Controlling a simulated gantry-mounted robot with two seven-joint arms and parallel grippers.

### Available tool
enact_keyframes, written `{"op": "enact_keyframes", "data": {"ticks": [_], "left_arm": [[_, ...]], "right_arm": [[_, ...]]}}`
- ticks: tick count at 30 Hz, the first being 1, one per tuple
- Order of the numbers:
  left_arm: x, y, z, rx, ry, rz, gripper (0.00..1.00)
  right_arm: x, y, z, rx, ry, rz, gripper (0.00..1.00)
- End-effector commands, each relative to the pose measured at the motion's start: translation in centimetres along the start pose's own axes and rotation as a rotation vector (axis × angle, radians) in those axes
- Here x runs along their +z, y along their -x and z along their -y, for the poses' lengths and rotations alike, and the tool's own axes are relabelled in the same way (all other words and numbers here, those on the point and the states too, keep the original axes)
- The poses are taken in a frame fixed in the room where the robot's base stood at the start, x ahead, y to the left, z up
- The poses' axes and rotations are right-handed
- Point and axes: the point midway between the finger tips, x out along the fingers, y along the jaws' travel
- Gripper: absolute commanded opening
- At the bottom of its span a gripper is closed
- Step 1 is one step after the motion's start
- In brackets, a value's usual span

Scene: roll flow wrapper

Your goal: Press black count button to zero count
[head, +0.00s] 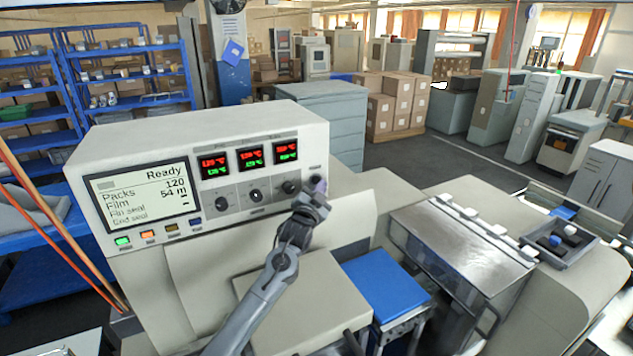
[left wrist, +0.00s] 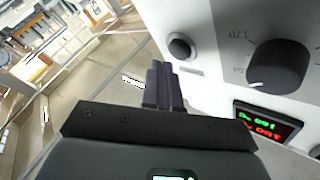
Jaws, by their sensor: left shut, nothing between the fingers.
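A small round black button (left wrist: 181,46) sits on the pale machine panel in the left wrist view, beside a larger black knob (left wrist: 278,68). Its label is not readable. In the head view the button (head: 316,178) is at the panel's right end, partly behind my gripper. My left gripper (head: 320,188) is shut and empty in front of that end. In the left wrist view its fingertips (left wrist: 159,68) are just left of and below the button; contact does not show. The screen (head: 143,196) reads Ready and Packs 120.
Green (head: 122,241), orange (head: 148,236) and blue (head: 195,222) buttons lie below the screen. Knobs (head: 256,196) stand under red and green displays (head: 250,158). A blue plate (head: 385,283) and a metal cover (head: 460,245) lie to the right.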

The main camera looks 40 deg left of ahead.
Motion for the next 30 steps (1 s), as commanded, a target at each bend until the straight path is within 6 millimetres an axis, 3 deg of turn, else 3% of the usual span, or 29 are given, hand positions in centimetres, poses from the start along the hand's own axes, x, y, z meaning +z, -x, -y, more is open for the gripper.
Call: {"op": "enact_keyframes", "data": {"ticks": [30], "left_arm": [[0.4, -0.57, 0.46, -0.001, 0.0, 0.001, 0.0]], "right_arm": [[-0.01, -0.03, 0.01, 0.0, 0.0, 0.0, 0.43]]}}
